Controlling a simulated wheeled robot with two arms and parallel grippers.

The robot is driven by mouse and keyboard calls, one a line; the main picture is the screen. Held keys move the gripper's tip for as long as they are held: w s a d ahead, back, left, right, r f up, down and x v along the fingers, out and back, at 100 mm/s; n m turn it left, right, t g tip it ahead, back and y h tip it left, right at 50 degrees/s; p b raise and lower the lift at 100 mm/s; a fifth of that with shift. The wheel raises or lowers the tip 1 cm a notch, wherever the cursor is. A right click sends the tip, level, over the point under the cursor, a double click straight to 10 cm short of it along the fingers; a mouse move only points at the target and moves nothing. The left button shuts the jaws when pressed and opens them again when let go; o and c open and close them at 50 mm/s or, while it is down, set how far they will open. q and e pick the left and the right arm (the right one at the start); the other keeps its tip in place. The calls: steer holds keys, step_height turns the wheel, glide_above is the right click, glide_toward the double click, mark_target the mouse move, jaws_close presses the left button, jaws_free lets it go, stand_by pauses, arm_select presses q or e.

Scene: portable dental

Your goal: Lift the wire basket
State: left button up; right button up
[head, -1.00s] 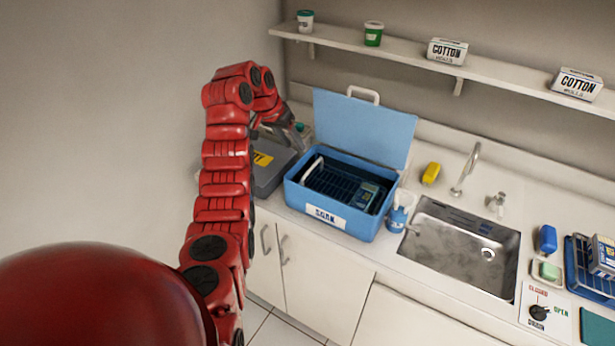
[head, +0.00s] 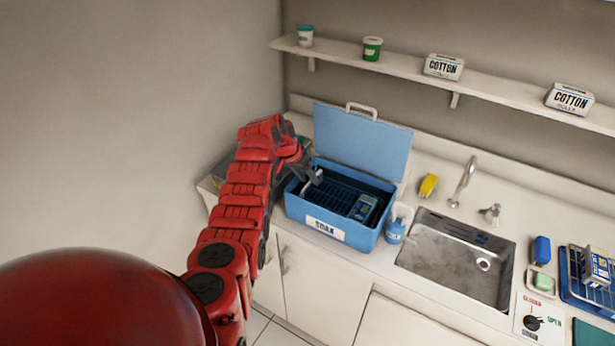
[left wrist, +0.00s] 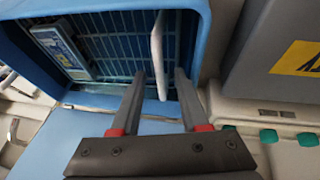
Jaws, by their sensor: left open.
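The dark wire basket (head: 336,190) sits inside the blue SOAK tub (head: 300,211), whose lid (head: 362,140) stands open behind it. A blue-and-white packet (head: 363,207) lies in the basket. In the left wrist view the basket's wire grid (left wrist: 105,45) shows with the packet (left wrist: 58,50) on it and a pale upright handle (left wrist: 157,52). My left gripper (head: 317,181) is over the left end of the tub. In the wrist view its open fingers (left wrist: 159,82) are on either side of the handle's near end, not closed on it. My right gripper is not in view.
A grey box with a yellow label (left wrist: 298,58) stands beside the tub. To the right are a blue-and-white bottle (head: 396,228), a sink (head: 455,258), a yellow item (head: 428,185) and a blue rack (head: 575,285). A shelf (head: 490,87) runs above.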

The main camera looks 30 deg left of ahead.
arm_select(q)
jaws_close()
stand_by(1.4)
